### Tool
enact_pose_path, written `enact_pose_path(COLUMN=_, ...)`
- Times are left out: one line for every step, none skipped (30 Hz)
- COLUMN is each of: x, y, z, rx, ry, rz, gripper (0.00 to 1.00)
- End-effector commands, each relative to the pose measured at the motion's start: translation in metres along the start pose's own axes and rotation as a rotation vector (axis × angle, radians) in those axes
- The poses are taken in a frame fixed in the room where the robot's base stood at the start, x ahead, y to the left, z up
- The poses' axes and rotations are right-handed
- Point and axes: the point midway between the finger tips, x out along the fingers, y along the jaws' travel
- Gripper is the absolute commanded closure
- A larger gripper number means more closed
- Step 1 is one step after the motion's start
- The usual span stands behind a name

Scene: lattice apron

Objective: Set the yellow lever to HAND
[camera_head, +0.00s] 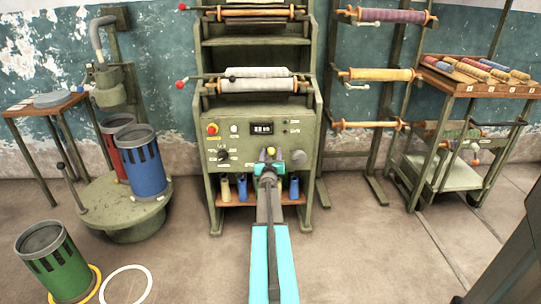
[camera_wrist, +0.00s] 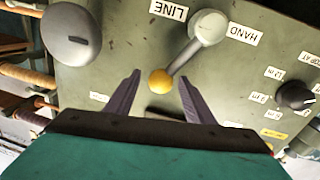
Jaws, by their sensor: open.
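The yellow lever is on the front panel of the grey-green machine (camera_head: 309,140). Its yellow ball knob (camera_wrist: 160,81) shows in the wrist view, on a grey arm running up and right to a round pivot (camera_wrist: 209,26). The knob also shows in the head view (camera_head: 271,151). The LINE label (camera_wrist: 168,10) is left of the pivot and the HAND label (camera_wrist: 242,33) right of it, lettered upside down. The knob points away from both labels. My gripper (camera_wrist: 159,77) is open, its fingertips on either side of the knob in the picture; contact cannot be told. It covers part of the panel in the head view (camera_head: 267,171).
A grey round knob (camera_wrist: 71,34) and a black dial (camera_wrist: 294,95) flank the lever. The panel also has a red button (camera_head: 212,129) and a display (camera_head: 261,129). Spools (camera_head: 225,189) stand on a shelf below. A blue canister (camera_head: 145,165) is at left.

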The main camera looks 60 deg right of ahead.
Motion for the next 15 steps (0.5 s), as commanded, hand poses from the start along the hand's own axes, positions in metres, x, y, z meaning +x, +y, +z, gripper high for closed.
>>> enact_pose_path(x=0.0006, y=0.0001, z=-0.0001, rx=0.0, ry=0.0, rz=0.0, gripper=0.51)
enact_pose_path(x=0.0006, y=0.0001, z=-0.0001, rx=0.0, ry=0.0, rz=0.0, gripper=0.51)
enact_pose_path(x=0.0006, y=0.0001, z=-0.0002, rx=0.0, ry=0.0, rz=0.0, gripper=0.51)
enact_pose_path(x=0.0005, y=0.0001, z=-0.0002, rx=0.0, ry=0.0, rz=0.0, gripper=0.51)
enact_pose_path(x=0.0005, y=0.0001, z=-0.0002, rx=0.0, ry=0.0, rz=0.0, gripper=0.51)
enact_pose_path(x=0.0005, y=0.0001, z=-0.0003, rx=0.0, ry=0.0, rz=0.0, gripper=0.51)
enact_pose_path(x=0.0004, y=0.0001, z=-0.0003, rx=0.0, ry=0.0, rz=0.0, gripper=0.51)
enact_pose_path(x=0.0004, y=0.0001, z=-0.0003, rx=0.0, ry=0.0, rz=0.0, gripper=0.51)
enact_pose_path(x=0.0004, y=0.0001, z=-0.0003, rx=0.0, ry=0.0, rz=0.0, gripper=0.56)
enact_pose_path(x=0.0004, y=0.0001, z=-0.0003, rx=0.0, ry=0.0, rz=0.0, gripper=0.61)
enact_pose_path(x=0.0004, y=0.0, z=-0.0003, rx=0.0, ry=0.0, rz=0.0, gripper=0.66)
enact_pose_path(x=0.0004, y=0.0, z=-0.0003, rx=0.0, ry=0.0, rz=0.0, gripper=0.73)
enact_pose_path(x=0.0003, y=0.0, z=-0.0003, rx=0.0, ry=0.0, rz=0.0, gripper=0.78)
enact_pose_path(x=0.0003, y=0.0001, z=-0.0003, rx=0.0, ry=0.0, rz=0.0, gripper=0.83)
enact_pose_path(x=0.0004, y=0.0003, z=-0.0003, rx=0.0, ry=0.0, rz=0.0, gripper=0.9)
